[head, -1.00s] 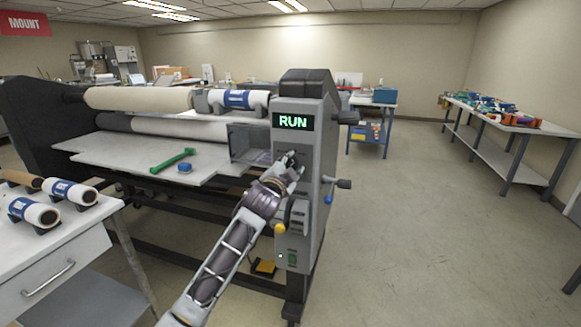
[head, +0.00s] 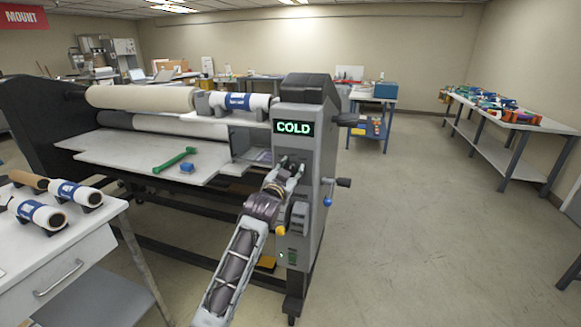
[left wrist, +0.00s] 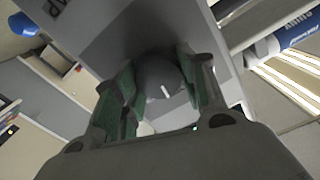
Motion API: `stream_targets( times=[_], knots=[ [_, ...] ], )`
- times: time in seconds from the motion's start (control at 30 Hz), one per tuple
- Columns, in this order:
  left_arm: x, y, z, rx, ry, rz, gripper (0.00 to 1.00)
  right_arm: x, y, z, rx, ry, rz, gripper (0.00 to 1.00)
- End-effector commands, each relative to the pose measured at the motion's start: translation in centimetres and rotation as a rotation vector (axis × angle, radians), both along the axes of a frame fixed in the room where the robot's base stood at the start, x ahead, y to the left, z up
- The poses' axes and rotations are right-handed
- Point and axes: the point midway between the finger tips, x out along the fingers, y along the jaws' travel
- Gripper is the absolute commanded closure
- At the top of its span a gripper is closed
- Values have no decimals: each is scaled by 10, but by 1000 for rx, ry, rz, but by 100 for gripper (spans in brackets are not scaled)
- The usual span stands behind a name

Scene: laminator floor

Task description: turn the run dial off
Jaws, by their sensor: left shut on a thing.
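The laminator's end panel (head: 303,145) faces me, and its display (head: 294,128) reads COLD in green. My left gripper (head: 290,166) is at the panel below the display and hides most of the dial in the head view. In the left wrist view, the round dark dial (left wrist: 160,78) with a white pointer mark sits between the two fingers of the left gripper (left wrist: 158,92). The fingers are shut on it from both sides. The right gripper is not in view.
A crank handle (head: 343,182) and a lever (head: 345,119) stick out right of the panel. Film rolls sit on the cart (head: 85,220) at left. The floor at right is clear.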

Motion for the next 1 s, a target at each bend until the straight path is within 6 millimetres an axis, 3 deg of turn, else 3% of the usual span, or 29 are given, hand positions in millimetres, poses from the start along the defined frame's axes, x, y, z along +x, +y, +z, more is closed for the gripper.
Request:
stream_targets(
  times=[0.3,0.77,0.8,0.93,1.0],
  knots=[
    [0,0,-1,-125,45,0,82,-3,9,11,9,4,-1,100],
    [0,0,-2,-141,50,0,82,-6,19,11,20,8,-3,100],
    [0,0,-2,-140,50,0,54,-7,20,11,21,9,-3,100],
    [0,0,-2,-141,49,0,38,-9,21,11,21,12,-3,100],
    [0,1,-1,-141,48,0,37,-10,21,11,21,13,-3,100]
  ],
)
